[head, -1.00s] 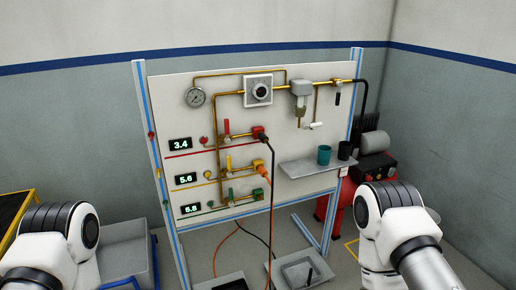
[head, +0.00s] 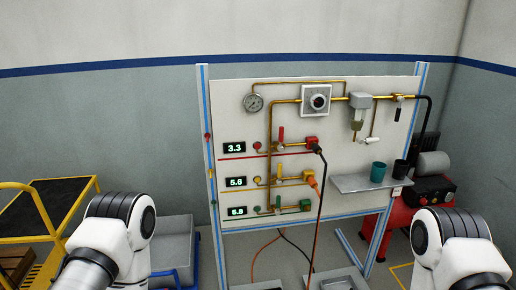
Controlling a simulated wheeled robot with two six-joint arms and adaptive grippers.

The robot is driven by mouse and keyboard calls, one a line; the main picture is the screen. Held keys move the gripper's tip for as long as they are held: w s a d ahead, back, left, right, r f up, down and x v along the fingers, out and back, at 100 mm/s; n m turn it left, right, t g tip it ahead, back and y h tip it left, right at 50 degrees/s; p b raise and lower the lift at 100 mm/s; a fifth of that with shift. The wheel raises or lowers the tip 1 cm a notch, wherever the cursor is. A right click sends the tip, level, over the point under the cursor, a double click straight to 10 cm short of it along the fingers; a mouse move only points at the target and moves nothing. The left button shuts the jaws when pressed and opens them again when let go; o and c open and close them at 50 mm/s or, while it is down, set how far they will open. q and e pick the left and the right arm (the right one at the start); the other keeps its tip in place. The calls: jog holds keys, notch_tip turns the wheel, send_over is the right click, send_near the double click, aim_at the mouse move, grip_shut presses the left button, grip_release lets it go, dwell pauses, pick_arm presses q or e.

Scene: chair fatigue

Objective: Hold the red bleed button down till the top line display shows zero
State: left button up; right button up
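The panel (head: 235,105) stands ahead of me. Its top line display (head: 233,147) reads 3.3, beside the red bleed button (head: 257,145) at the left end of the red line. The yellow line display (head: 236,182) reads 5.6 and the green line display (head: 237,211) reads 5.8. Nothing touches the red button. My arms show at the lower left and lower right, well short of the panel. Both grippers are out of the picture.
A yellow cart (head: 40,238) stands at the left, with a grey bin (head: 173,250) beside it. A grey shelf (head: 350,184) with a teal cup (head: 378,172) and a dark cup (head: 400,169) juts from the panel's right. A red compressor (head: 400,222) stands behind at right. Hoses hang in front.

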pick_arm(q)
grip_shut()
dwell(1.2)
